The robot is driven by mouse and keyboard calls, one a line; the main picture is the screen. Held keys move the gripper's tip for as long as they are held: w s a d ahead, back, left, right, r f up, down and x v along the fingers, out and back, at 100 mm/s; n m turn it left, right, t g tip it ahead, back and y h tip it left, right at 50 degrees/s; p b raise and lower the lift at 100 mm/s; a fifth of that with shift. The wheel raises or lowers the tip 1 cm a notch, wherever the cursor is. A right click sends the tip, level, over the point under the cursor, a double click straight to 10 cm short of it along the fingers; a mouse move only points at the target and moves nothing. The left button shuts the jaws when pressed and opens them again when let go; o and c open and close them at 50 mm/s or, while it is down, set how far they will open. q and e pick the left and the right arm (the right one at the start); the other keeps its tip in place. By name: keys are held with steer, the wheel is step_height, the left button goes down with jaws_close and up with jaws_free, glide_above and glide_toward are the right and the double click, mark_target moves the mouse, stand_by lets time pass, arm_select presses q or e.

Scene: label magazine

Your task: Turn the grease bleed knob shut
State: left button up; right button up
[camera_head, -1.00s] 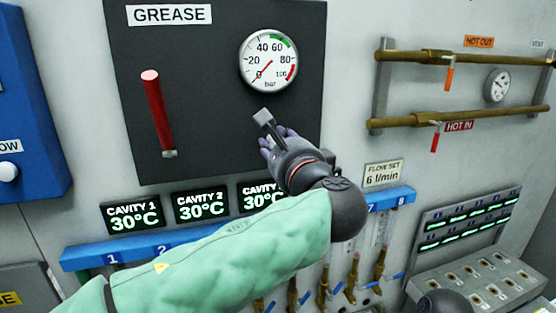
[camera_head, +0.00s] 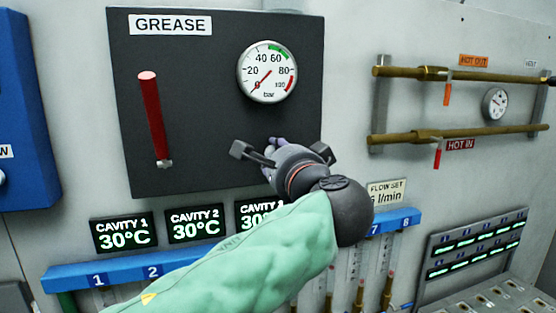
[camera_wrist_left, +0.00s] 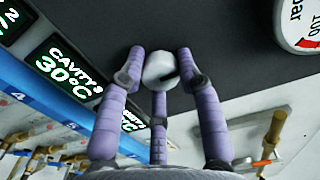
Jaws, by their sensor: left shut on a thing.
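The grease bleed knob (camera_wrist_left: 160,67) shows in the left wrist view as a pale, round knob with a dark slot or mark on its face, against the dark panel. My left gripper (camera_wrist_left: 161,78) has its purple fingers around it, shut on it. In the head view my left gripper (camera_head: 275,145) is at the lower right of the dark grease panel (camera_head: 215,120), below the gauge, and hides the knob. The pressure gauge (camera_head: 267,72) needle points near 0 bar. My right gripper is not in view.
A red-handled lever (camera_head: 152,115) is on the panel's left. Cavity displays (camera_head: 195,225) and a blue numbered manifold (camera_head: 190,257) lie below. Brass pipes (camera_head: 450,75) with small levers are at the right. The panel between lever and gripper is clear.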

arm_select(q)
steer(key=shift+a+r, duration=0.15)
steer(key=shift+a, duration=0.1)
steer(key=o, duration=1.1)
steer(key=shift+c, duration=0.2)
steer(key=shift+o, duration=0.4)
steer(key=shift+s+a, duration=0.1)
steer(key=shift+a, duration=0.05)
steer(key=v, duration=1.2)
